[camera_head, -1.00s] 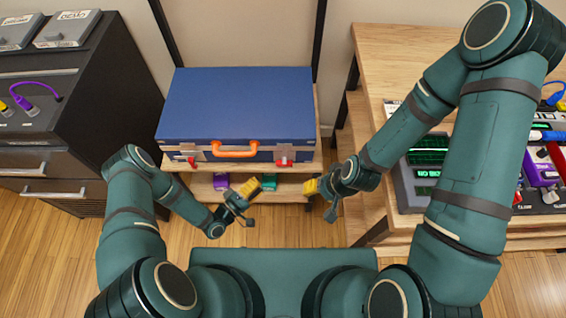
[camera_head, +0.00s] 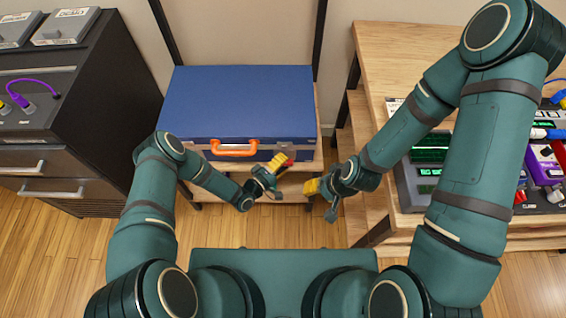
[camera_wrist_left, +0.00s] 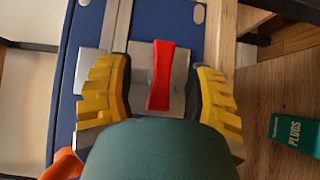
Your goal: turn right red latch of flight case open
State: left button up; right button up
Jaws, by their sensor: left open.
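The blue flight case (camera_head: 238,100) lies closed on a wooden shelf unit, with its orange handle (camera_head: 234,148) at the front. In the left wrist view, the right red latch (camera_wrist_left: 161,75) stands on its metal plate between the yellow fingers of my left gripper (camera_wrist_left: 158,72). The fingers are open on either side, with visible gaps to the latch. In the head view my left gripper (camera_head: 277,170) is at the case's front right and mostly hides this latch. The left latch is hidden behind my left arm. My right gripper (camera_head: 317,188) hangs right of the case front; its opening is unclear.
A dark drawer cabinet (camera_head: 95,110) stands at the left. A wooden desk (camera_head: 425,45) with electronic devices stands at the right. A green PLUGS box (camera_wrist_left: 295,133) shows in the left wrist view. Wooden floor is open before the case.

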pick_arm(q)
grip_shut()
